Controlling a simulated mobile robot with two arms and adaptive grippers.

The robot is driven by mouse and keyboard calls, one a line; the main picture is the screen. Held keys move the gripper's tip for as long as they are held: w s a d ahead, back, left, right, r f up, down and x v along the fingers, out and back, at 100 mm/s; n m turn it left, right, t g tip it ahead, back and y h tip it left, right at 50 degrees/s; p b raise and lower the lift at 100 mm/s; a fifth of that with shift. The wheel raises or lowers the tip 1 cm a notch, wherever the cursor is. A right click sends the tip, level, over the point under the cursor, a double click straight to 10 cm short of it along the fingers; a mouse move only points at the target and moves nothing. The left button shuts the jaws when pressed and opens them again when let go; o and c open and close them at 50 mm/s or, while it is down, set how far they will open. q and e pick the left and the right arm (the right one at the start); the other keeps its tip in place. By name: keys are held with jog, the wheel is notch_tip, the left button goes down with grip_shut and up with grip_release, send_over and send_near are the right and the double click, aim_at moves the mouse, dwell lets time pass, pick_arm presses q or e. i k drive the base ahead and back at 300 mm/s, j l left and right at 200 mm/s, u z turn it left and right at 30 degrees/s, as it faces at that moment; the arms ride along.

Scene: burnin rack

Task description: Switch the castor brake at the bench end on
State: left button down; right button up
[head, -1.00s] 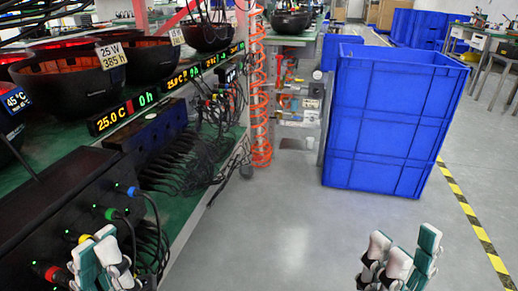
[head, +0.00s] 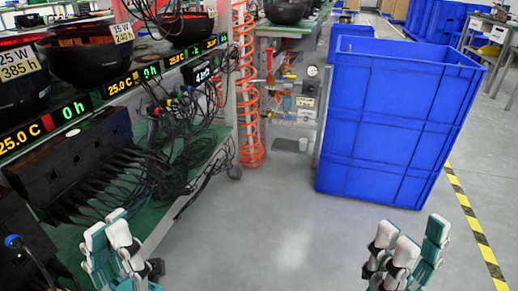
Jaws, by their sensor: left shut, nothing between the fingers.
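The bench (head: 205,160) with the rack runs along the left in the head view. At the foot of its end post is a small dark grey fitting (head: 234,172), probably the castor. It is too small to make out a brake lever or its position. My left gripper (head: 112,232) is shut and empty at the lower left, in front of the bench edge and apart from the fitting. My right gripper (head: 410,245) is at the lower right over the floor, its fingers apart, with nothing seen between them.
A tall stack of blue crates (head: 390,120) stands on the right. An orange coiled hose (head: 247,90) hangs by the bench end post. Black cables (head: 185,150) hang over the bench edge. Grey floor (head: 275,220) is clear between bench and crates. Yellow-black tape (head: 470,220) marks the floor at right.

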aim_at(246, 160)
jog(key=i+l, duration=0.1)
jog(key=i, duration=0.45)
jog(key=i+l, duration=0.1)
jog(key=i, duration=0.4)
jog(key=i+l+u, duration=0.1)
jog(key=i, duration=0.45)
jog(key=i+l, duration=0.15)
jog(key=i, duration=0.35)
